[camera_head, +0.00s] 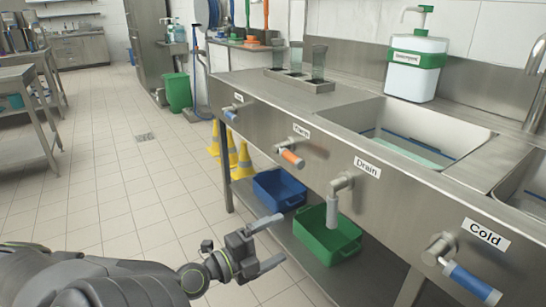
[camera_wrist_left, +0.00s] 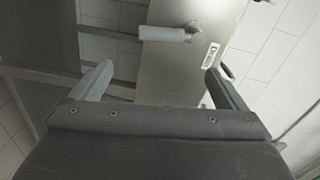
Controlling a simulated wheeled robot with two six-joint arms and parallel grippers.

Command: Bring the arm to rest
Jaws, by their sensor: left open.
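My left arm comes in from the lower left in the head view. My left gripper (camera_head: 279,240) is open and empty, in front of the steel sink unit and left of the grey Drain lever (camera_head: 332,212). The wrist view shows the two fingers apart (camera_wrist_left: 158,70) with nothing between them. Beyond them that view shows the lever of the Drain valve (camera_wrist_left: 165,33) and its label, apart from the fingers. My right gripper is not in view.
The sink unit (camera_head: 262,118) carries an orange lever (camera_head: 291,158) and a blue Cold lever (camera_head: 472,284). A green tub (camera_head: 325,245) and a blue tub (camera_head: 279,190) sit on the lower shelf, near my gripper. The tiled floor (camera_head: 110,190) at left is clear.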

